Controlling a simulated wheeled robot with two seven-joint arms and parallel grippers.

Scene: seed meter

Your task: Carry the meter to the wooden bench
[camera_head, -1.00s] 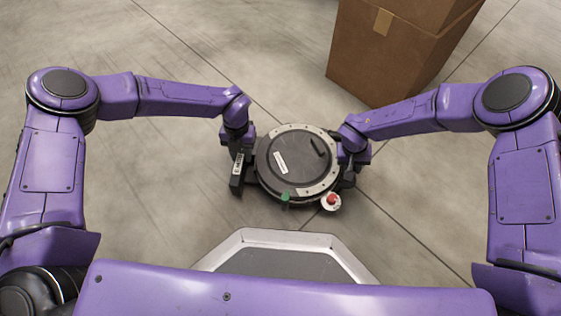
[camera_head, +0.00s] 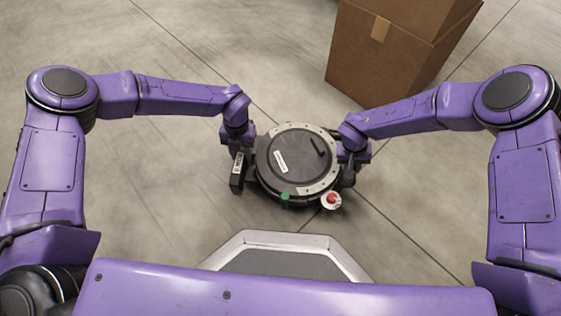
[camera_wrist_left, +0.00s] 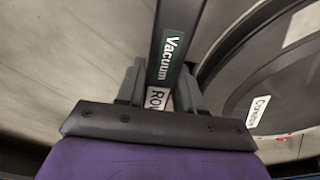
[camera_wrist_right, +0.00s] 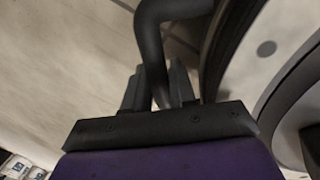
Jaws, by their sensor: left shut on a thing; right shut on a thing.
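The seed meter (camera_head: 290,165) is a round dark disc-shaped housing with a pale metal rim, a white label, a green knob and a red knob at its near edge. It hangs between my two arms in the head view. My left gripper (camera_wrist_left: 160,88) is shut on a black bar with "Vacuum" and "ROW" labels at the meter's left side. My right gripper (camera_wrist_right: 160,88) is shut on a bent black handle at the meter's right side. The fingertips are mostly hidden in the head view. I see no wooden bench.
A cardboard box (camera_head: 380,65) with a second one on top stands on the floor at the back right, beyond my right arm. The grey concrete floor (camera_head: 180,40) is clear at the back left and around the meter.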

